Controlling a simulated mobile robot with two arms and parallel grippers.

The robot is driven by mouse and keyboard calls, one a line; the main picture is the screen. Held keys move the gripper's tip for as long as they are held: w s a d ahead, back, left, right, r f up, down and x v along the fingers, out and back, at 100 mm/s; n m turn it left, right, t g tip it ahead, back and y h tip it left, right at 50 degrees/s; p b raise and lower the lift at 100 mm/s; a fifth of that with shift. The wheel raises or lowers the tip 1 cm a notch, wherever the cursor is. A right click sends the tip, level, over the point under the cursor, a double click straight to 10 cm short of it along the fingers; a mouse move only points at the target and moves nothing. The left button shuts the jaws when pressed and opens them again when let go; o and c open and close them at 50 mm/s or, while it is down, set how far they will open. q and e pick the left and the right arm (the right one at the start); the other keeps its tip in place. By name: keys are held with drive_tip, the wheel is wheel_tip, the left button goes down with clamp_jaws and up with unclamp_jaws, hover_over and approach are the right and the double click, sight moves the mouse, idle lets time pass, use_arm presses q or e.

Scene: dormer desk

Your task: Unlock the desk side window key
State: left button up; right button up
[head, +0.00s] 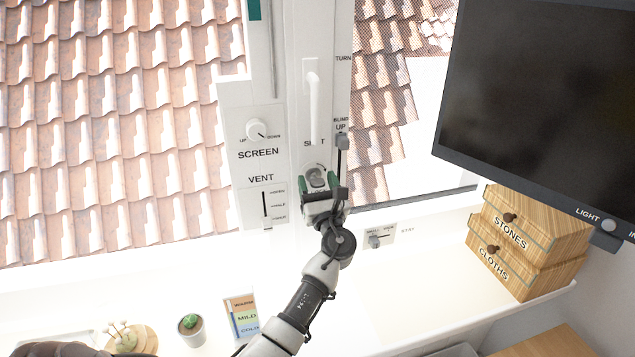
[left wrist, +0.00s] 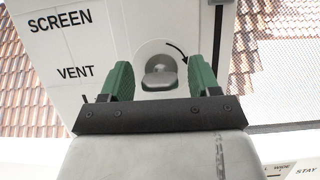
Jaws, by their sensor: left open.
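The window key (head: 317,178) is a small grey knob on a round plate, low on the white window frame below the handle. In the left wrist view the key (left wrist: 159,72) sits between and beyond my fingertips, with a curved black arrow printed at its upper right. My left gripper (head: 331,182) is open in front of the key, with its green fingers to either side. It also shows in the left wrist view (left wrist: 160,82). I cannot tell whether the fingers touch the key. The white window handle (head: 314,105) hangs downward above it. My right gripper is not in view.
Left of the key is a panel with the SCREEN dial (head: 257,130) and VENT slider (head: 267,206). A blind slider (head: 343,142) is close on the right. A monitor (head: 545,110) and wooden boxes (head: 525,240) stand right. A cactus pot (head: 192,330) is on the sill.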

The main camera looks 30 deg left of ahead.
use_arm(q)
drive_tip(key=c, duration=0.9)
drive_tip(key=shift+f+n+b, duration=0.15)
drive_tip(key=shift+n+b, duration=0.25)
drive_tip(key=shift+b, duration=0.05)
drive_tip(key=shift+c, duration=0.2)
drive_tip(key=n+g+b, duration=0.1)
drive_tip(key=n+b, duration=0.2)
drive_tip(key=n+g+y+b, duration=0.1)
drive_tip(key=n+g+b, duration=0.1)
drive_tip(key=n+b, duration=0.1)
drive_tip(key=n+g+y+b, duration=0.1)
drive_tip(key=n+g+b, duration=0.1)
drive_tip(key=n+b, duration=0.2)
drive_tip(key=shift+f+n, duration=0.1)
drive_tip(key=shift+n, duration=0.6)
drive_tip(key=n+g+b, duration=0.1)
drive_tip(key=n, duration=0.1)
drive_tip(key=n+g+b, duration=0.1)
drive_tip(key=n+b, duration=0.1)
drive_tip(key=n, duration=0.1)
drive_tip(key=shift+g+h, duration=0.3)
drive_tip(key=n+b, duration=0.1)
drive_tip(key=n, duration=0.1)
drive_tip(key=shift+n+g+h, duration=0.3)
drive_tip(key=shift+n, duration=0.1)
drive_tip(key=shift+r+n+g+h, duration=0.2)
drive_tip(key=shift+n+g+h, duration=0.15)
drive_tip(key=shift+n, duration=0.95)
